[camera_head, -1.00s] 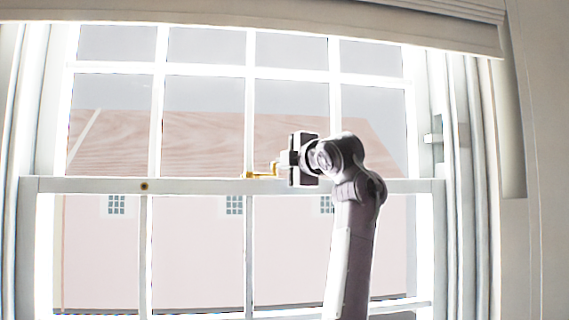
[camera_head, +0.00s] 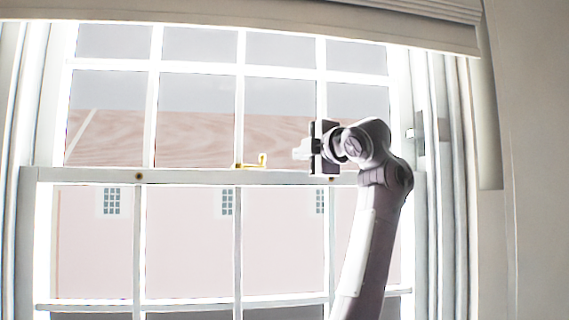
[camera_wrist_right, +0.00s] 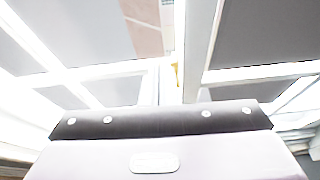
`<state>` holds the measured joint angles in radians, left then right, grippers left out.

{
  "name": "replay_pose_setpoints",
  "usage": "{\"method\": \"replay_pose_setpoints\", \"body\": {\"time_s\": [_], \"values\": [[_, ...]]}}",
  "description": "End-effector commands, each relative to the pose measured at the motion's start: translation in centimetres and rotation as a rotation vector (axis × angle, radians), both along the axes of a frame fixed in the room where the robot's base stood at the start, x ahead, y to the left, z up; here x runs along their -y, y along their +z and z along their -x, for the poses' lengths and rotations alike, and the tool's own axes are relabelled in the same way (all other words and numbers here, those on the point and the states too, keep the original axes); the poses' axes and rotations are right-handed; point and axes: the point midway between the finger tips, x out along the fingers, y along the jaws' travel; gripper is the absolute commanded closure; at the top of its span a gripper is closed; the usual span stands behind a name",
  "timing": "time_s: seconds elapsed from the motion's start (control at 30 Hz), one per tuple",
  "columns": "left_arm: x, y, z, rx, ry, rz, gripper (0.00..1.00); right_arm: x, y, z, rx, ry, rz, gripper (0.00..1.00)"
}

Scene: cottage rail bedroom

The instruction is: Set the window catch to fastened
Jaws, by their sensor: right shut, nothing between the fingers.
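The brass window catch (camera_head: 252,162) sits on the meeting rail (camera_head: 200,176) of the sash window, near the middle. My left gripper is not in view.
A small dark round fitting (camera_head: 139,176) is on the rail at the left. A blind (camera_head: 300,22) hangs across the top. A pale bracket (camera_head: 414,134) stands out from the right frame. The space in front of the left panes is free.

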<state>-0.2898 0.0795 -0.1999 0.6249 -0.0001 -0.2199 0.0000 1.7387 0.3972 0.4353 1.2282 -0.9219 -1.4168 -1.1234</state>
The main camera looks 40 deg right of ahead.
Motion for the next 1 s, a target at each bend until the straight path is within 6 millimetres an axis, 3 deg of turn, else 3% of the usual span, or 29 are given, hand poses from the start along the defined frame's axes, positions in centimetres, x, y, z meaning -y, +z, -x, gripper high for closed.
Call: {"method": "replay_pose_setpoints", "body": {"time_s": [0.07,0.2,0.4,0.83,0.93,1.0], "values": [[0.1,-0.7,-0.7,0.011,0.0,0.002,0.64,0.6,-0.1,1.0,0.004,-0.001,0.0,1.0],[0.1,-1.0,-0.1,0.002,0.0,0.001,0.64,1.2,0.0,1.7,0.001,-0.001,-0.001,1.0],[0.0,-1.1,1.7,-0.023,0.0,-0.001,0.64,1.3,0.1,1.9,0.0,0.0,0.001,1.0],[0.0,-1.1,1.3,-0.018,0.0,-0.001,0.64,1.2,0.0,1.8,-0.001,-0.001,0.0,1.0],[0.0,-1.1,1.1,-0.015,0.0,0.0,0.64,1.0,-1.1,0.9,-0.021,-0.008,-0.012,1.0],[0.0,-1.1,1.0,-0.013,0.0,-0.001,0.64,0.5,-3.1,-0.5,-0.052,-0.023,-0.034,1.0]]}}
